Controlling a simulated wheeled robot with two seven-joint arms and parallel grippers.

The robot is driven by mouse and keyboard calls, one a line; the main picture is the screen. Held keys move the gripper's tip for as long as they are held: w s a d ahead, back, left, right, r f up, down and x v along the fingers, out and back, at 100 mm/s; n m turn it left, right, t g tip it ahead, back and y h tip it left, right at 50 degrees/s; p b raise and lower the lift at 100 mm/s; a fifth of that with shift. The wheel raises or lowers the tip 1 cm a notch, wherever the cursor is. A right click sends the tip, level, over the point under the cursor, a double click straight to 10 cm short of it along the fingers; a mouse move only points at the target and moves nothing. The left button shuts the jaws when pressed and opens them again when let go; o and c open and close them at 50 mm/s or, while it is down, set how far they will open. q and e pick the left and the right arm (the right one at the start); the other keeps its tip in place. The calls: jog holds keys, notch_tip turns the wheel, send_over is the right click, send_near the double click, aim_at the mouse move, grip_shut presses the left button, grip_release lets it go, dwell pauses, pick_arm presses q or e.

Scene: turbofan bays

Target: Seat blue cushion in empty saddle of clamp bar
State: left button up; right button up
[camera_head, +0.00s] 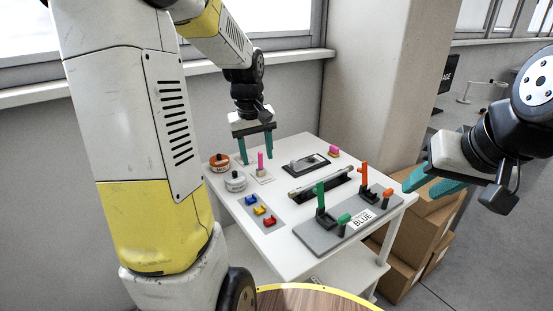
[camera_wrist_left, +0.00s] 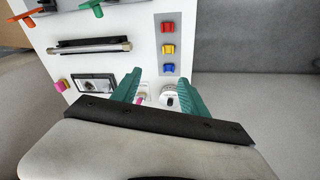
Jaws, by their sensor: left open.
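A grey plate (camera_head: 300,241) with upright green (camera_head: 320,196) and orange (camera_head: 364,174) clamp handles and a "BLUE" label (camera_head: 362,218) lies at the table's front right; I cannot tell which saddle is empty. My left gripper (camera_head: 257,160) is open above the table's back left, fingers apart. My right gripper (camera_head: 421,194) is open and empty, right of the table.
A dark rail with a metal rod (camera_head: 320,185) and a framed panel (camera_head: 305,164) lie mid-table. Cardboard boxes (camera_head: 412,240) stand right of the table.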

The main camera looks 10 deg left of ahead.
pick_arm(q)
jog(key=s+d+r+m+t+h, duration=0.1)
jog(key=s+d+r+m+t, duration=0.1)
jog(key=s, duration=0.7)
jog(key=s+d+r+m+t, duration=0.2)
jog(key=s+d+r+m, duration=0.3)
jog(key=s, duration=0.4)
notch_tip(320, 180, up, 2)
jog(key=shift+s+d+r+h, duration=0.1)
jog(key=shift+s+d+h, duration=0.15)
jog(key=shift+d+h, duration=0.25)
jog(key=shift+c, duration=0.5)
